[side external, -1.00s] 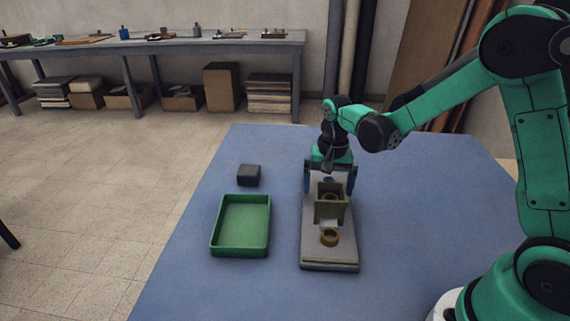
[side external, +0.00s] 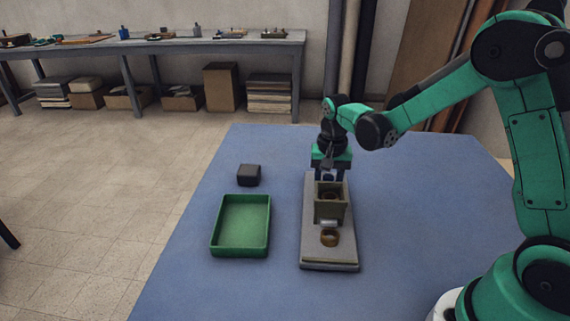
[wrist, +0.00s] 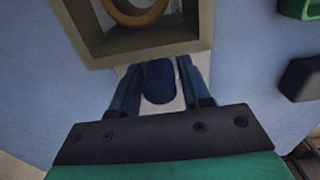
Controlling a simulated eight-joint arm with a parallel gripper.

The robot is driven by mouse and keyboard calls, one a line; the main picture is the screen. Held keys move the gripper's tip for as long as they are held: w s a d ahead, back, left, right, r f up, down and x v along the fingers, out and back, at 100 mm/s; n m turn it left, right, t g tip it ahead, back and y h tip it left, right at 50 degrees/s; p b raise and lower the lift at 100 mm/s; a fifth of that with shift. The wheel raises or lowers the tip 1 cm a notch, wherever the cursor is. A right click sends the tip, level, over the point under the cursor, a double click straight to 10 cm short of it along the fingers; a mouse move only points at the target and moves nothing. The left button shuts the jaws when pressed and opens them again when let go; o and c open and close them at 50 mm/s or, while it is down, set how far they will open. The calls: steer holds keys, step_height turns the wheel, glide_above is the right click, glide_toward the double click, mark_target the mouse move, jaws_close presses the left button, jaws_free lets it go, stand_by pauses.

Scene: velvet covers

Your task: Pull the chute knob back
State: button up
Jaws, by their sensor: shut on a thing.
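The chute is an olive, box-like housing (side external: 330,204) on a grey base board (side external: 313,250). A tan ring shows inside the housing in the wrist view (wrist: 135,12). The chute knob (wrist: 159,84) is dark blue and rounded, just behind the housing. My gripper (side external: 331,174) points down behind the housing. In the wrist view its two blue fingers (wrist: 160,72) stand either side of the knob, shut on it. A pale grey bar (side external: 329,222) shows at the housing's front, close to a brown ring (side external: 329,239) on the board.
A green tray (side external: 241,251) lies left of the board. A dark block (side external: 248,175) sits behind the tray. The blue table (side external: 420,190) is clear to the right of the board. A grey workbench (side external: 220,45) stands far back.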

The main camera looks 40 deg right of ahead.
steer(key=shift+w+d, duration=2.25)
steer(key=o, duration=1.3)
steer(key=shift+o, duration=0.2)
steer(key=shift+r, duration=0.1)
step_height(320, 180, up, 7)
